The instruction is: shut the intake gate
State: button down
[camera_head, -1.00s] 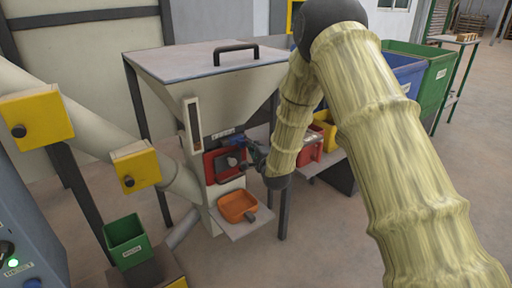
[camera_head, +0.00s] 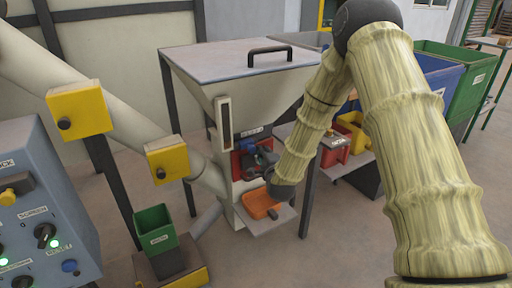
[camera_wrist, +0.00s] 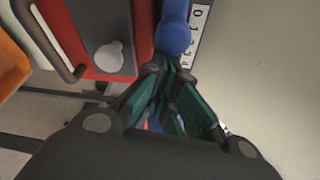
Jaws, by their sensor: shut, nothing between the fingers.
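A hopper (camera_head: 228,82) on dark legs has a red panel (camera_head: 239,165) on its lower front. The panel's label is too small to read. In the wrist view the red panel (camera_wrist: 97,62) carries a grey round knob (camera_wrist: 109,57) and a dark bar handle. A blue rounded handle (camera_wrist: 172,38) stands beside a white scale strip (camera_wrist: 194,35) numbered from 0. My gripper (camera_wrist: 172,72) is shut and empty, its tips just below the blue handle; I cannot tell whether they touch. In the head view my gripper (camera_head: 263,162) partly hides the panel.
Left are a sloping pipe with yellow boxes (camera_head: 80,111), a green bin (camera_head: 155,230) and a control panel (camera_head: 40,205).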

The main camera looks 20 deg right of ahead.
jog(key=shift+s+a, duration=0.1)
jog(key=shift+a, duration=0.15)
jog(key=shift+a, duration=0.1)
